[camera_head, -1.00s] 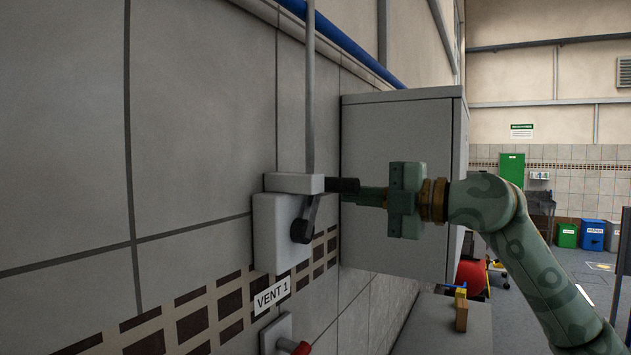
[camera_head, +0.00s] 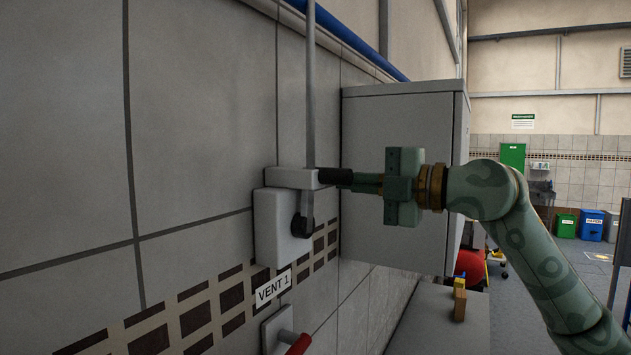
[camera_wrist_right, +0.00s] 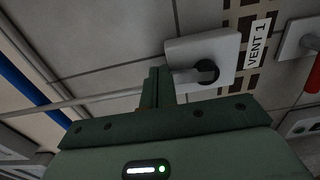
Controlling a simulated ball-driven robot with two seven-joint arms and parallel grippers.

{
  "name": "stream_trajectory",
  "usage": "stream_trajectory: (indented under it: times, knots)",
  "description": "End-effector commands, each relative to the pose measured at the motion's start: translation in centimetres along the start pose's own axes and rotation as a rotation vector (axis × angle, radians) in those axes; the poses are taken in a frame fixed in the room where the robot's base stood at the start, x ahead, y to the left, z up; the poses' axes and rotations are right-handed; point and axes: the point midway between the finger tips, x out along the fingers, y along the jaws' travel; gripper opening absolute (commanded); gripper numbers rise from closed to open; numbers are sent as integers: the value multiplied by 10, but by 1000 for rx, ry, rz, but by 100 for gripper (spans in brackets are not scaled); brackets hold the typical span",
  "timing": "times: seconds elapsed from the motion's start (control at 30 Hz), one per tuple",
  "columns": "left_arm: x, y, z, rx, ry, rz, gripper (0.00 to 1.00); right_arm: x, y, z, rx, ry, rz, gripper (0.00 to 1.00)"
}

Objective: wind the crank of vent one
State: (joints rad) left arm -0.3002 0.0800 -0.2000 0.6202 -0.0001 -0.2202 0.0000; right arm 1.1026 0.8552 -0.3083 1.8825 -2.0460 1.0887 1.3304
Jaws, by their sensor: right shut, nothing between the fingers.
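Vent one's pale crank box (camera_head: 275,228) is on the tiled wall above a "VENT 1" label (camera_head: 273,287). Its dark hub (camera_head: 301,226) carries a short grey crank arm (camera_head: 307,203) standing nearly upright, its top partly hidden by a pale bracket. A black grip (camera_head: 335,176) sticks out toward my right gripper (camera_head: 362,183). My right gripper is shut with nothing held. Its fingers are at the grip's outer end; I cannot tell whether they touch. The right wrist view shows the box (camera_wrist_right: 190,50), hub (camera_wrist_right: 208,71) and shut fingers (camera_wrist_right: 156,88); the grip is hidden there. My left gripper is out of view.
A grey rod (camera_head: 310,100) runs up from the bracket (camera_head: 292,178). A grey cabinet (camera_head: 400,120) stands on the wall just behind my gripper. A red lever (camera_head: 298,344) is below the label. A grey ledge (camera_head: 435,325) holds small yellow blocks.

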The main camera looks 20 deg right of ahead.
Motion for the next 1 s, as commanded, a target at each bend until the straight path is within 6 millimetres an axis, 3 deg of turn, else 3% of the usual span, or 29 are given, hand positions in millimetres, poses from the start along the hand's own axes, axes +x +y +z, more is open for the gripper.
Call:
stream_trajectory:
  times: [0.17,0.73,1.0]
  knots:
    - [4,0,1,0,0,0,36,-5,-2,3,-1,-1,1,0]
    - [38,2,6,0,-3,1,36,-72,-4,4,0,-2,-1,0]
    - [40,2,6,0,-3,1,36,-81,-1,3,-1,-1,0,0]
